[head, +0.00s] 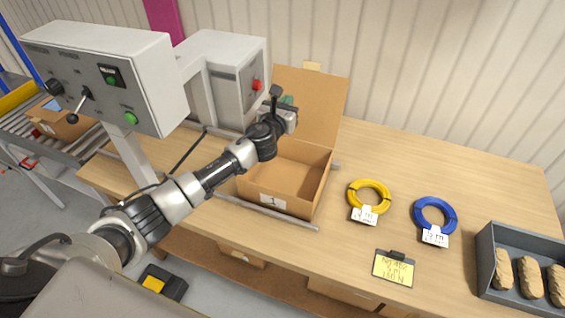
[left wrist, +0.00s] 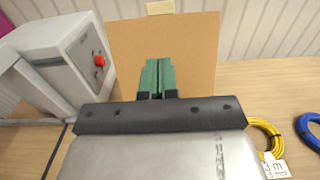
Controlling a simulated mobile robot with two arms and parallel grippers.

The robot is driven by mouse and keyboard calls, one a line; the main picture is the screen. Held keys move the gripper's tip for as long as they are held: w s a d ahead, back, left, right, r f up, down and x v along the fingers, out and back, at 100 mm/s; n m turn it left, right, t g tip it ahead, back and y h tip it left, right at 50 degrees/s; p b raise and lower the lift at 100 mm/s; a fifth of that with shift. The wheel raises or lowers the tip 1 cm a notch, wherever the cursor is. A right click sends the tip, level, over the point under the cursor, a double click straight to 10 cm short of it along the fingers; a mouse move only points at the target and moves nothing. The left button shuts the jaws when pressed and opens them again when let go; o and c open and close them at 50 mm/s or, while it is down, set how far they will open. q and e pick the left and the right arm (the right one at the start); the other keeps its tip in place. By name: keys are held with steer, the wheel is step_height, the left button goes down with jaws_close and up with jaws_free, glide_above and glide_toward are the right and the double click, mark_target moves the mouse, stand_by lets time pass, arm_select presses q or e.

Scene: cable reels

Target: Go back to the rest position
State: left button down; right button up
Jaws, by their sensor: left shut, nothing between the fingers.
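My left arm reaches in from the left in the head view. Its gripper (head: 289,101) is above the back of an open cardboard box (head: 272,201), in front of the raised flap. In the left wrist view the green fingers of my left gripper (left wrist: 158,78) are together with nothing between them, against the cardboard flap (left wrist: 194,50) behind. The part of the box I can see inside looks empty; the arm hides some of it. My right gripper is not in view.
A yellow cable reel (head: 369,183) and a blue cable reel (head: 455,213) lie on the wooden table (head: 440,170), right of the box. A grey tray (head: 486,262) holds several tan items. A grey control box (head: 110,75) stands left, near my arm. A yellow note (head: 393,268) lies in front.

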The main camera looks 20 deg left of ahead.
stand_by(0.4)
arm_select(q)
steer(key=s+d+f+n+g+y, duration=0.1)
steer(key=s+d+f+n+g, duration=0.15)
steer(key=s+f+n, duration=0.55)
steer(key=s+d+f+n+g+y, duration=0.1)
steer(key=s+f+n+g, duration=0.3)
steer(key=s+n, duration=0.7)
steer(key=s+a+f+n+g+h, duration=0.15)
steer(key=s+n+g, duration=0.65)
steer(key=s+n, duration=1.3)
steer(key=s+f+m+g+b, duration=0.1)
steer(key=s+f+m+b, duration=0.25)
steer(key=f, duration=1.45)
steer(key=s+f+m+b, duration=0.3)
steer(key=s+f+b, duration=0.15)
steer(key=f, duration=1.35)
steer(key=s+a+f+b, duration=0.1)
steer(key=s+f+b, duration=0.2)
steer(key=s+f, duration=0.4)
steer(key=s+a+f+g+b, duration=0.1)
steer(key=s+f+b, duration=0.2)
steer(key=s+f, duration=0.4)
step_height(320, 180, down, 6)
steer(key=shift+s+a+f, duration=0.1)
steer(key=shift+s+a, duration=0.05)
steer(key=shift+s, duration=0.15)
